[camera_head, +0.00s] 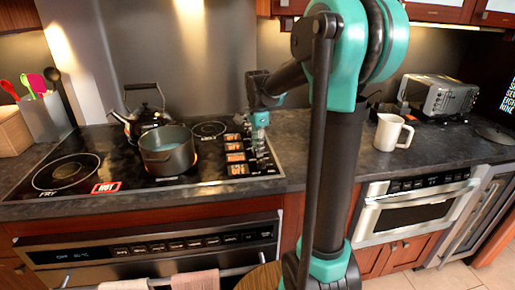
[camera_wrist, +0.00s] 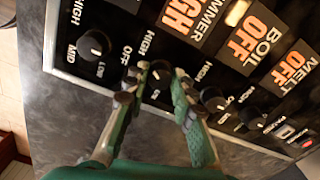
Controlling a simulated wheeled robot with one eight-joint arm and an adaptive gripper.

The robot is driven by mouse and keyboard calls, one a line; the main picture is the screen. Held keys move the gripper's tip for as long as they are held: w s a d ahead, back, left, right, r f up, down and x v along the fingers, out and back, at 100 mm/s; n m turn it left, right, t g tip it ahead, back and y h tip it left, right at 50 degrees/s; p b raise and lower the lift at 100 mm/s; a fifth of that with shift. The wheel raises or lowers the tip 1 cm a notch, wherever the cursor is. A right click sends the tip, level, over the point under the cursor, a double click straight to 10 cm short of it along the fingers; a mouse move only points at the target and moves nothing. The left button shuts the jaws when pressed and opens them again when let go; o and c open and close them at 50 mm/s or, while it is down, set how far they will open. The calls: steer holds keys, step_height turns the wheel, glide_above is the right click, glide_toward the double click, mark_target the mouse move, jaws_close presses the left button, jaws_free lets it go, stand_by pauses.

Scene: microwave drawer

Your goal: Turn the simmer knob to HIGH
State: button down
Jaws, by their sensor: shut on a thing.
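My gripper (camera_wrist: 155,84) is shut on a small black knob (camera_wrist: 160,67), the second from the left in the wrist view. Its green fingers sit on either side of the knob, with OFF and HIGH printed nearby. This knob lines up with the SIMMER display (camera_wrist: 187,16), which shows HIGH in orange. In the head view my gripper (camera_head: 260,121) reaches down over the right side of the cooktop, and it is too small there to make out the knob.
Other knobs stand close on both sides: one (camera_wrist: 95,43) at left, two (camera_wrist: 213,98) at right. BOIL (camera_wrist: 250,42) and MELT (camera_wrist: 291,66) displays read OFF. A pot (camera_head: 167,152) and kettle (camera_head: 142,112) stand on the cooktop; a white mug (camera_head: 388,132) is right of the arm.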

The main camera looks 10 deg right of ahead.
stand_by(0.3)
steer(key=c, duration=1.3)
jaws_free()
steer(key=shift+o, duration=0.2)
steer(key=shift+r, duration=0.1)
step_height(320, 180, up, 12)
